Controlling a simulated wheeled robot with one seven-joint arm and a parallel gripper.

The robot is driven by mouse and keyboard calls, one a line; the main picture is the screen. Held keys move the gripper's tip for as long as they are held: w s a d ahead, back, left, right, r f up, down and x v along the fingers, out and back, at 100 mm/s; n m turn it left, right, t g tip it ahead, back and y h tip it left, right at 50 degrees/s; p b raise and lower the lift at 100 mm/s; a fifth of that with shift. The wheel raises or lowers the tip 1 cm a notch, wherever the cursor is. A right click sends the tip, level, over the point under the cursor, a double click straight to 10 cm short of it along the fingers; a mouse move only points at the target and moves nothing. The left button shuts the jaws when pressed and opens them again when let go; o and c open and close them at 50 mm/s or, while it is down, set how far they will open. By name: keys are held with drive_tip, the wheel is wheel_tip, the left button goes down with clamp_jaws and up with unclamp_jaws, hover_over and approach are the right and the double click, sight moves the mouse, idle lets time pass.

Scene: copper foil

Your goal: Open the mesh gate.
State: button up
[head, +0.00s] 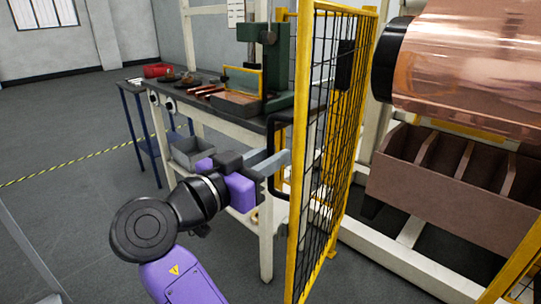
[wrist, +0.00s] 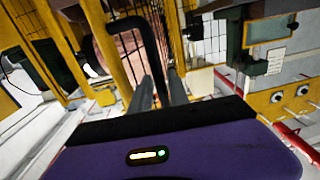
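The mesh gate (head: 330,130) stands upright right of centre in the head view, with a yellow frame and black wire mesh. Its black bar handle (head: 272,135) is on the near-left post. My gripper (head: 272,163) reaches the handle from the left, at about its mid-height. In the wrist view the handle (wrist: 150,45) runs down between the two grey fingers of my gripper (wrist: 160,92), which sit close on either side of it. The fingers look shut on the bar. The contact itself is partly hidden, and no latch can be made out.
A workbench (head: 200,88) with a green machine (head: 270,70) stands behind the gripper, left of the gate. A copper roll (head: 470,70) and a brown divided bin (head: 450,175) are to the right. Grey floor (head: 70,220) is clear at the left.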

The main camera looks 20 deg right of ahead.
drive_tip(key=p+v, duration=0.1)
drive_tip(key=v, duration=0.6)
drive_tip(key=shift+s+a, duration=0.25)
drive_tip(key=shift+a, duration=0.1)
